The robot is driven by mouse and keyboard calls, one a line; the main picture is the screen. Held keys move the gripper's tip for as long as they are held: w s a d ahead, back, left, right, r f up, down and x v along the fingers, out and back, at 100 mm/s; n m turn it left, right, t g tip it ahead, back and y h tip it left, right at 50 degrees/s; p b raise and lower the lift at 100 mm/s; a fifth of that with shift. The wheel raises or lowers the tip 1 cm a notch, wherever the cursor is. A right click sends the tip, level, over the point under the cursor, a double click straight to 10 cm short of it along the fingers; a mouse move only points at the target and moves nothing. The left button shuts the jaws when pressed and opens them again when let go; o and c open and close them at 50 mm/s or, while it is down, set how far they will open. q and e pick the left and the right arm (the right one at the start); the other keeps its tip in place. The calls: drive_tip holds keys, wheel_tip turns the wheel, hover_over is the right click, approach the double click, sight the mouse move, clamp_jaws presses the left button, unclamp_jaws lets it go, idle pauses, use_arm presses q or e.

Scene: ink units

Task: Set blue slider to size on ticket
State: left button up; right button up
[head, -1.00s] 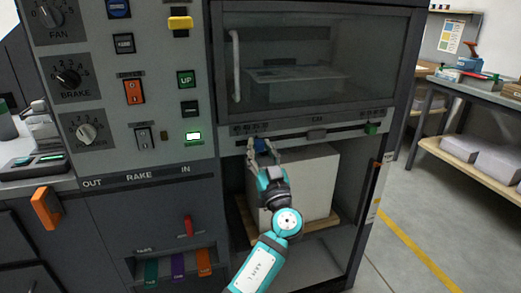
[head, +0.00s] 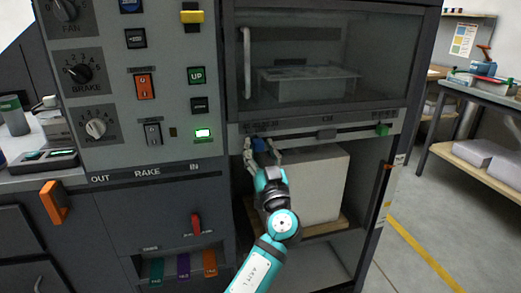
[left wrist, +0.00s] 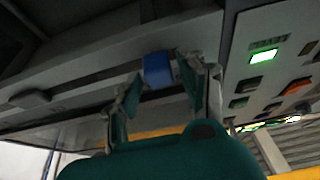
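The blue slider (head: 259,146) sits near the left end of a rail below the glass door. My left gripper (head: 262,148) is at it, one finger on each side. In the left wrist view the blue slider (left wrist: 158,70) shows just beyond and between the fingertips of my left gripper (left wrist: 162,80), with small gaps on both sides. The fingers look open. A green slider (head: 382,129) sits near the rail's right end. No ticket can be made out clearly. My right gripper is not in view.
A large pale block (head: 325,185) fills the bay below the rail, close to my left arm. Left of it is a control panel with knobs, buttons and a lit green display (head: 203,133). A workbench (head: 480,110) stands at the right.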

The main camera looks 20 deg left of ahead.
use_arm(q)
drive_tip(key=shift+o, duration=0.3)
drive_tip(key=v, duration=1.2)
